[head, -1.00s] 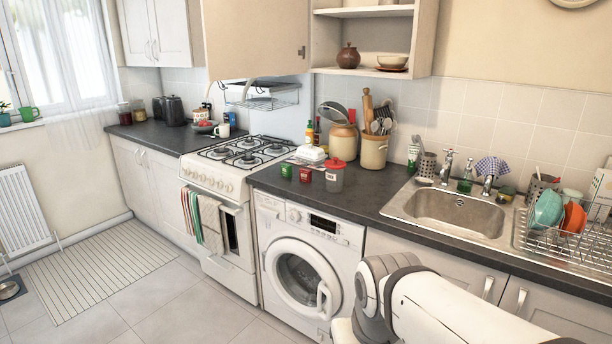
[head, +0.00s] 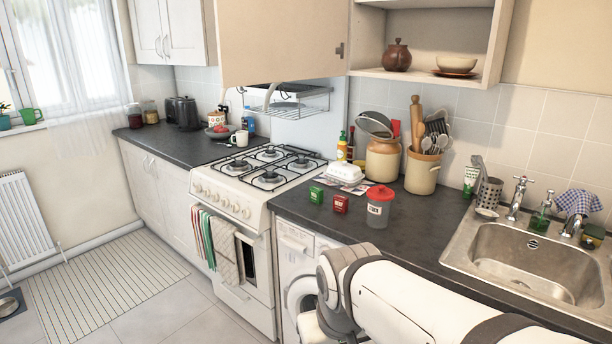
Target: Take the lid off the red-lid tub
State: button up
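The red-lid tub (head: 378,214) stands upright on the dark counter above the washing machine. It is a clear greyish tub with a dark-lettered white label. Its red lid (head: 380,193) sits on top and has a raised knob. My arm reaches in from the lower right, below and in front of the counter. My gripper is not clearly visible; only white arm links show, so its fingers cannot be made out.
Behind are a white butter dish (head: 344,172), a stoneware jar (head: 383,159) and a utensil crock (head: 421,174). The stove (head: 265,175) is left, the sink (head: 535,262) right. Counter between tub and sink is clear.

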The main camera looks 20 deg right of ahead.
aim_at(379, 193)
jog(key=z, duration=0.15)
jog(key=i, duration=1.35)
jog(key=z, duration=0.45)
jog(key=k, duration=0.9)
jog(key=z, duration=0.15)
jog(key=i, duration=0.9)
jog(key=u, duration=0.05)
